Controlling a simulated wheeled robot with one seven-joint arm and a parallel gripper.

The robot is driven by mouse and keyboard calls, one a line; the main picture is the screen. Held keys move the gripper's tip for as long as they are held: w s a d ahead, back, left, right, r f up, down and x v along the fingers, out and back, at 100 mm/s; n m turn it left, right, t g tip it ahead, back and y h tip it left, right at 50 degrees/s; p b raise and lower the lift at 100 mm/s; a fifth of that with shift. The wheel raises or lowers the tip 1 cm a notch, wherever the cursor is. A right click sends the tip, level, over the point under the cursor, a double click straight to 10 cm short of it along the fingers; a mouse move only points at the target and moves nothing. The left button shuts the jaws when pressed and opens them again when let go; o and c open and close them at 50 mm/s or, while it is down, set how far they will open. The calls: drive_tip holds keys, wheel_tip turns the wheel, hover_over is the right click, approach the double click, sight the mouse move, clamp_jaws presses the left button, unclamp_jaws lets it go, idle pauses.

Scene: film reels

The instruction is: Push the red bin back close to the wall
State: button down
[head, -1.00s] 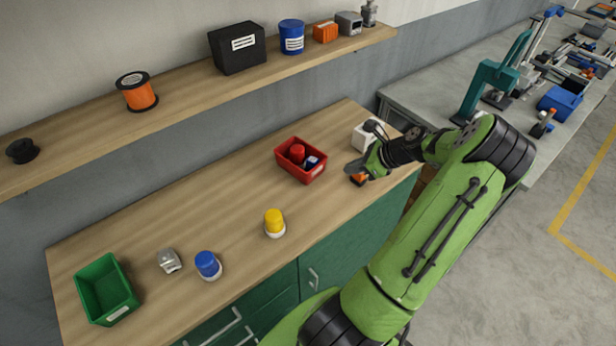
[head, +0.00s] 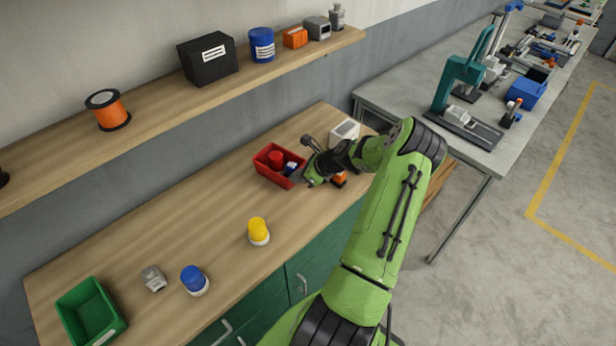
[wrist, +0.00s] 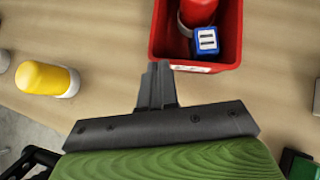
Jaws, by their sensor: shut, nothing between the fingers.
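The red bin (head: 262,168) stands on the wooden counter, short of the grey wall behind. It holds a red-capped item (head: 276,158) and a small blue item with a white face (wrist: 207,40). My gripper (wrist: 158,68) is shut and empty. In the wrist view its fingertips are just in front of the bin's labelled wall (wrist: 192,68); I cannot tell whether they touch. In the head view my gripper's green body is low at the bin's right side, and its fingertips are hard to make out.
A white box (head: 345,130) and an orange item (head: 339,180) are close to my gripper. The yellow-capped jar (head: 258,231), blue-capped jar (head: 194,280), grey item (head: 154,278) and green bin (head: 90,312) stand left. A shelf (head: 150,118) overhangs the back. Counter behind the bin looks clear.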

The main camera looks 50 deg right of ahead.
drive_tip(key=w+a, duration=0.1)
drive_tip(key=w, duration=0.3)
drive_tip(key=w+a, duration=0.1)
drive_tip(key=w, duration=0.3)
drive_tip(key=w+a, duration=0.1)
drive_tip(key=w, duration=0.3)
drive_tip(key=shift+a, duration=0.35)
